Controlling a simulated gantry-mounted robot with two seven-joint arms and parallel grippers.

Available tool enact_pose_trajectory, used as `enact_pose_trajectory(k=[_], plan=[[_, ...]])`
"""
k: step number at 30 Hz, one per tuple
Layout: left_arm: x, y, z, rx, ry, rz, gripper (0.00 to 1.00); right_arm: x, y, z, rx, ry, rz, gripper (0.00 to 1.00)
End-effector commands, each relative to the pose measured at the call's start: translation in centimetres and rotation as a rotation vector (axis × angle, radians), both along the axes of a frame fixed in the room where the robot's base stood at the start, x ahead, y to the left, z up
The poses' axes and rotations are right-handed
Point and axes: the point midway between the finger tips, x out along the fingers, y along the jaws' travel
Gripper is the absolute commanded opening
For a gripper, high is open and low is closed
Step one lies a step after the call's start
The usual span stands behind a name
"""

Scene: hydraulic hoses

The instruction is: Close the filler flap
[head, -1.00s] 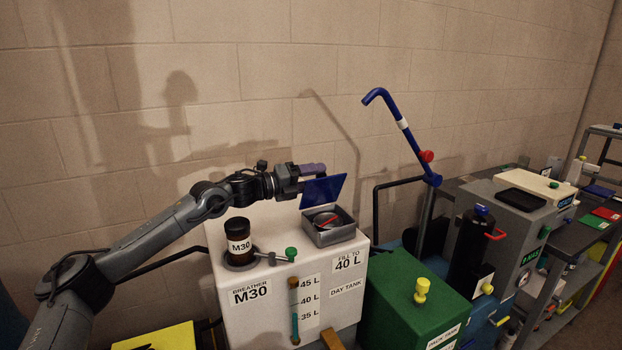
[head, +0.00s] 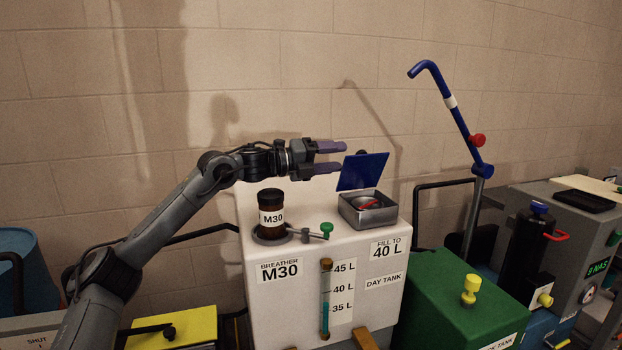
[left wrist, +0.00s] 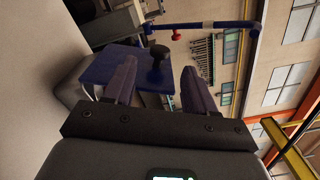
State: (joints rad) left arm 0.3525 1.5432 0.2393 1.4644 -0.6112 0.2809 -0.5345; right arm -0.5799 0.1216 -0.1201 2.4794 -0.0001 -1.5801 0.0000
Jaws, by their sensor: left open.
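The blue filler flap (head: 362,173) stands open, tilted up from the square metal filler box (head: 372,214) on top of the white day tank (head: 262,295). A red item lies in the open box. My left gripper (head: 343,157) is open and empty just left of the flap's upper part, its purple fingers one above the other. In the left wrist view the flap (left wrist: 108,66) shows beyond the left finger, and its black knob (left wrist: 160,53) shows beyond the gap between the fingers. I see no contact. My right gripper is not in view.
A dark M30 breather jar (head: 271,214) and a green-knobbed valve (head: 326,230) stand on the tank below my left forearm. A blue bent pipe (head: 445,110) with a red knob rises to the right. A green pack tank (head: 450,300) stands beside the day tank.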

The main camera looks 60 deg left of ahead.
Motion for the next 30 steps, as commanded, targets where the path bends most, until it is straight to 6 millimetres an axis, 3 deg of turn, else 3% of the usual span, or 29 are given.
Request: enact_pose_trajectory(k=[1,9,16,26,30], plan=[[-0.7,0.2,-0.5,-0.002,-0.007,0.001,0.56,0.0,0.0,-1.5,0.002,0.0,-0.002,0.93],[-3.8,0.8,-0.2,-0.002,-0.003,0.001,0.56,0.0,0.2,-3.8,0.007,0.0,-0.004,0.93],[-5.1,1.1,0.0,0.0,-0.001,0.0,0.56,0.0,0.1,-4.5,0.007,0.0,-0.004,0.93],[-5.3,1.1,0.0,0.0,0.0,0.0,0.56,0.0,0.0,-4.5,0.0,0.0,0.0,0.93],[-5.2,1.2,0.1,-0.011,0.011,-0.001,0.34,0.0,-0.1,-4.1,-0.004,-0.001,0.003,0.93]])
